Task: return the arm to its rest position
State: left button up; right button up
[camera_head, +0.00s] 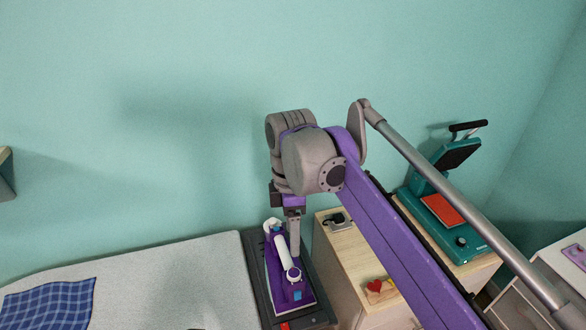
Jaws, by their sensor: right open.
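My right arm comes in from the lower right, with a purple forearm and a grey wrist. It bends over at the top, and my right gripper (293,246) points down. The gripper is open. It is directly above or beside a purple and white device (281,278) on a dark stand; I cannot tell whether they touch. The gap between the fingers is hard to see from this angle. My left gripper is not in view.
A pale table (190,275) with a blue checked cloth (52,302) is at the left. A wooden cabinet (345,275) bears a small dark device (337,222) and a red heart piece (375,287). A teal heat press (432,215) stands behind my forearm. The wall is close behind.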

jog(key=s+d+f+m+t, duration=0.6)
jog(key=s+d+f+m, duration=0.9)
jog(key=d+f+m, duration=0.3)
jog(key=shift+s+f+m+t, duration=0.25)
jog(key=shift+m+t, duration=0.15)
jog(key=shift+m, duration=0.4)
jog(key=shift+a+r, duration=0.1)
